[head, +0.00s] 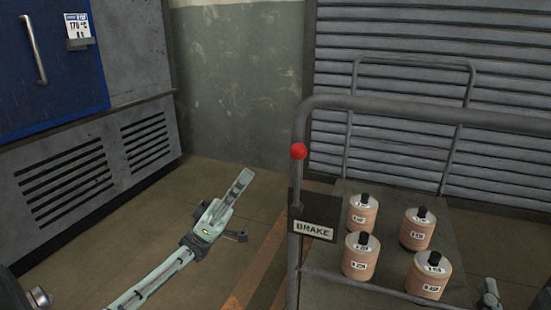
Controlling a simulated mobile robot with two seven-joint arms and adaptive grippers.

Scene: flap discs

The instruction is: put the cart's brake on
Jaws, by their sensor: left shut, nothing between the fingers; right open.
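The cart's grey tube frame (420,111) stands on the right. A dark plate with a white BRAKE label (313,229) is fixed to its near left post. A red ball knob (298,151) shows above the plate, in line with the post. The lever under it cannot be told apart from the post. My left gripper (243,178) is shut and empty, left of the knob and lower in the picture, apart from the cart. My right gripper (490,291) is at the bottom right edge, partly cut off, open and seemingly empty.
Several tan canisters (361,213) with black knobs stand on the cart's dark deck (330,290). A grey cabinet (130,60) with a blue door (55,85) stands at left. A slatted shutter (400,70) is behind the cart.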

